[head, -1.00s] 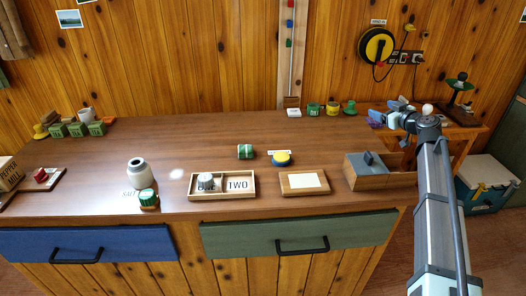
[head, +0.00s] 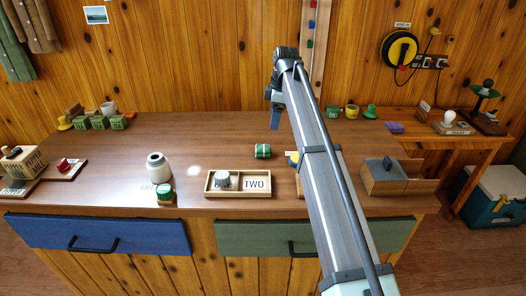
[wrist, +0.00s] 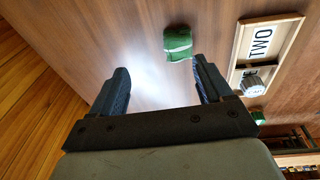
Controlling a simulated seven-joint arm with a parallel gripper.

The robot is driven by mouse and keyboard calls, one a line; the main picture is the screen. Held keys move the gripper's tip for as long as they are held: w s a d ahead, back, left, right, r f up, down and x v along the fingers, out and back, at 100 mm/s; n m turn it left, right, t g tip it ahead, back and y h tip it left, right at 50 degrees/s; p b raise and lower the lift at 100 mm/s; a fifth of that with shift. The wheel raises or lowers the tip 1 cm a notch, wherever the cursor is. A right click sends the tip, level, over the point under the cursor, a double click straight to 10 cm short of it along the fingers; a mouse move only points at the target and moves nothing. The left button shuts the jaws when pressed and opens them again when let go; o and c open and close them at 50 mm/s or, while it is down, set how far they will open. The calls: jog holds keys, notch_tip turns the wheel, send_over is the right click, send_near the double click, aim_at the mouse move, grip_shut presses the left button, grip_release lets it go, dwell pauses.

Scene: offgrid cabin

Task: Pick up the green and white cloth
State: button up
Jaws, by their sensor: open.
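The green and white cloth (head: 262,151) is a small folded bundle, green with a white band, lying on the wooden counter behind the tray marked TWO. In the wrist view the cloth (wrist: 178,43) lies beyond my fingertips, nearer the right finger. My gripper (wrist: 160,70) is open with nothing between its two dark fingers. In the head view my gripper (head: 274,112) hangs above the back of the counter, a little behind and right of the cloth, apart from it.
The wooden tray (head: 210,188) holds a grey knob-like piece. A wooden box (head: 395,183) stands right. My arm partly hides a blue and yellow round thing. Counter around the cloth is clear.

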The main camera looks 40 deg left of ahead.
aim_at(263, 147)
jog(key=s+a+r+h, duration=0.2)
jog(key=s, duration=0.2)
jog(key=f, duration=1.4)
jog(key=shift+d, duration=0.2)
jog(key=shift+c, duration=0.4)
jog(key=c, duration=0.9)
jog(key=shift+c, duration=0.2)
